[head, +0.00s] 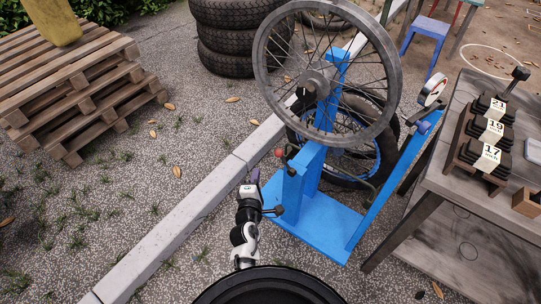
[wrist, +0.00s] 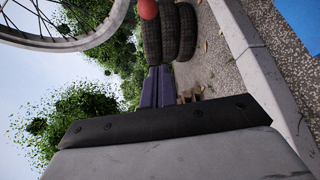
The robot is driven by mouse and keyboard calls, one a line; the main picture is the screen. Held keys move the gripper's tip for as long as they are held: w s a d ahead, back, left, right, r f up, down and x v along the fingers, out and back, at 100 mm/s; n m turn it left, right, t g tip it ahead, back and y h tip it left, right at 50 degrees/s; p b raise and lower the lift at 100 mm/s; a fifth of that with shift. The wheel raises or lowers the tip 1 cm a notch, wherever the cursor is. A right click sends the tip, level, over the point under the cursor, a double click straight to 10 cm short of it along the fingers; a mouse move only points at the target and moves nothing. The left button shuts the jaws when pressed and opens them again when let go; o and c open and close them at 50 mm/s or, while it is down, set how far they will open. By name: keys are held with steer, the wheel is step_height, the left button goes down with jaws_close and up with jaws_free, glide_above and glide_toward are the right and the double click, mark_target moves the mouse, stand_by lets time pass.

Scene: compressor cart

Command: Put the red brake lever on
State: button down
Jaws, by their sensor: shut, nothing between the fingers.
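The red ball knob (head: 279,152) of the brake lever sits beside the top of a blue post on the blue stand (head: 315,215). It also shows as a red ball (wrist: 147,9) at the top edge of the wrist view, where its lever is cut off. In the head view the lever's rod is too small to make out clearly. My gripper (head: 255,175) points up, left of the blue post and a little below the red knob, apart from it. Its purple fingers (wrist: 157,88) are together and hold nothing.
A spoked wheel (head: 325,75) stands above the stand. Stacked tyres (head: 222,40) are behind, and wooden pallets (head: 75,85) lie at the left. A table (head: 455,190) with numbered black blocks is at the right. A concrete kerb (head: 200,205) runs past my gripper. The paving at left is mostly clear.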

steer(key=w+d+b, duration=0.1)
steer(key=w, duration=0.9)
steer(key=shift+s+d+p, duration=0.3)
steer(key=shift+d+p, duration=0.25)
steer(key=shift+d, duration=0.05)
steer(key=shift+s+d+p, duration=0.25)
steer(key=shift+d+p, duration=0.3)
steer(key=shift+d, duration=0.05)
steer(key=shift+s+d+p, duration=0.3)
steer(key=shift+d+p, duration=0.25)
steer(key=shift+d, duration=0.05)
steer(key=shift+d, duration=0.1)
steer(key=shift+s+r+m, duration=0.15)
steer(key=shift+m, duration=0.15)
